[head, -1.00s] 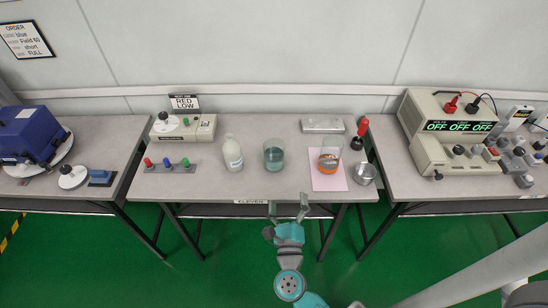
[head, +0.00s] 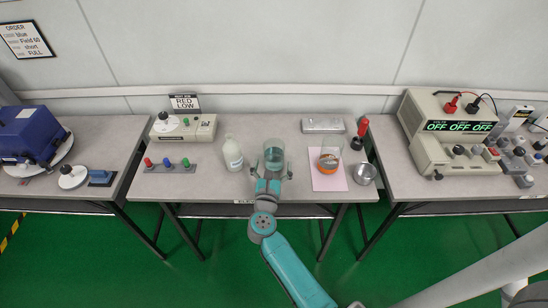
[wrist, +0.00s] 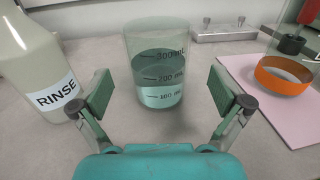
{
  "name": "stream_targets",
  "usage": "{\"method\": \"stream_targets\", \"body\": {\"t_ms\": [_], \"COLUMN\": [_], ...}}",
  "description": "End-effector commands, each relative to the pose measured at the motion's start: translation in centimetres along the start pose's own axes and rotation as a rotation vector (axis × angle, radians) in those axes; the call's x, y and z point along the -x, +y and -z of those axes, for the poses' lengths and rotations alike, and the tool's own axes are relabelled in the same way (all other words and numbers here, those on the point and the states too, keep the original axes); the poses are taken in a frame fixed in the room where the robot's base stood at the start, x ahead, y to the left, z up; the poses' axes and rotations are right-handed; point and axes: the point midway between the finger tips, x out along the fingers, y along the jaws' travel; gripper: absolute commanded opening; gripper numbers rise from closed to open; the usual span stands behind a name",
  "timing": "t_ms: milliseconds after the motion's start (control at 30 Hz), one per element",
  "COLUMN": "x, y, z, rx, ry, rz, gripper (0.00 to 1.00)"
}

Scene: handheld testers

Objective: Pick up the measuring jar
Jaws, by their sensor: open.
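The measuring jar (head: 274,155) is a clear glass vessel with teal-green liquid, standing upright on the middle table. The wrist view shows the jar (wrist: 158,70) straight ahead, with 300, 200 and 100 mL marks on its side. My gripper (head: 273,176) is open and empty at the jar's near side. In the wrist view its two pads (wrist: 161,95) stand wide apart, one to the left and one to the right of the jar's lower part. I see no contact between the pads and the jar.
A white RINSE bottle (wrist: 38,65) stands close on the left. On the right, a glass with an orange band (head: 329,160) stands on a pink sheet (head: 328,184), beside a metal cup (head: 365,174). A grey metal block (head: 322,124) lies behind. The table between jar and bottle is bare.

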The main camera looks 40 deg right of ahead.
Motion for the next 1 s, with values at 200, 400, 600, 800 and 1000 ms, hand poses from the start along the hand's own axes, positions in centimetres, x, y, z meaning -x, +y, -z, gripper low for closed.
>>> {"method": "stream_targets", "body": {"t_ms": [200,400,600,800,1000], "x": [-1.7,-4.5,-5.2,-5.2,-5.2], "y": [0.1,0.2,0.3,0.3,0.3], "z": [-0.3,-0.5,-0.5,-0.5,-0.5], "rx": [0.001,0.001,0.001,0.001,0.002], "ry": [-0.002,0.000,0.000,0.000,0.000], "rz": [0.002,0.003,-0.001,-0.001,-0.001], "gripper": [1.00,1.00,1.00,0.75,0.25]}}
